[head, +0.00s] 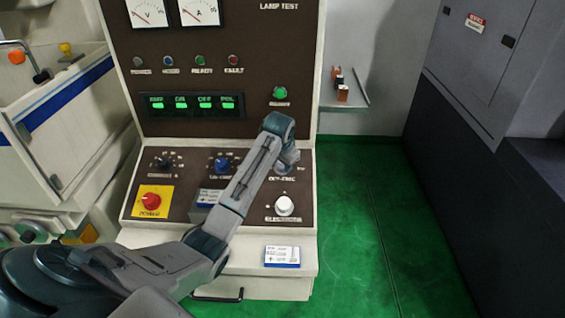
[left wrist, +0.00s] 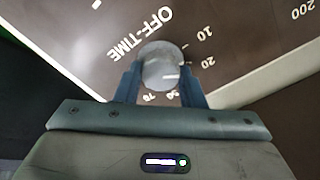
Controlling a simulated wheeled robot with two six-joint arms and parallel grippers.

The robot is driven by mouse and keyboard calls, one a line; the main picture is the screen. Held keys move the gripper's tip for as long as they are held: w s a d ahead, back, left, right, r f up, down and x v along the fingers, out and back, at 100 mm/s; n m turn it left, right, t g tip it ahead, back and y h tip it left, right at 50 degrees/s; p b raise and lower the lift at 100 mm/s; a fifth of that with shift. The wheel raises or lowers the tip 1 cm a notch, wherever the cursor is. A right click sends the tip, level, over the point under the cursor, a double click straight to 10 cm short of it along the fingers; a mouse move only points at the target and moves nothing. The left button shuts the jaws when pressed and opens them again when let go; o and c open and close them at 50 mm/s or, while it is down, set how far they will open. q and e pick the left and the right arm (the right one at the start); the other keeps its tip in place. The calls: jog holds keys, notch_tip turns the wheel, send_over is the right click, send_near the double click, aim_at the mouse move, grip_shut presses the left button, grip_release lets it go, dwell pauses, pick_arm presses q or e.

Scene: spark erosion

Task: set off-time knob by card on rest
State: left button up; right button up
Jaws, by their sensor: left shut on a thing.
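The off-time knob (left wrist: 160,62) is a round grey knob between my left gripper's two blue fingers in the left wrist view. A light mark shows on its face. The panel around it reads OFF-TIME, with scale numbers including 10 and 20. My left gripper (left wrist: 159,76) is shut on this knob. In the head view my left gripper (head: 287,162) is at the right of the lower panel, and my arm hides most of the knob. The card (head: 283,252), white with a blue edge, lies on the front ledge; its print is too small to read. My right gripper is not in view.
A red knob on a yellow plate (head: 151,201), a black knob (head: 165,161), a blue knob (head: 222,164) and a white knob (head: 284,205) share the panel. Green lit displays (head: 192,104) are above. A grey block (head: 208,197) stands beside my forearm. Green floor (head: 355,230) lies clear to the right.

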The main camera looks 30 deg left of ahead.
pick_arm(q)
jog(key=shift+m, duration=0.3)
jog(key=o, duration=1)
jog(key=shift+r, duration=0.2)
jog(key=shift+s+d+r+b, duration=0.1)
jog(key=shift+s+r+b, duration=0.05)
jog(key=shift+r+b, duration=0.2)
jog(key=b+v, duration=0.1)
jog(key=v, duration=0.9)
jog(key=shift+b, duration=0.35)
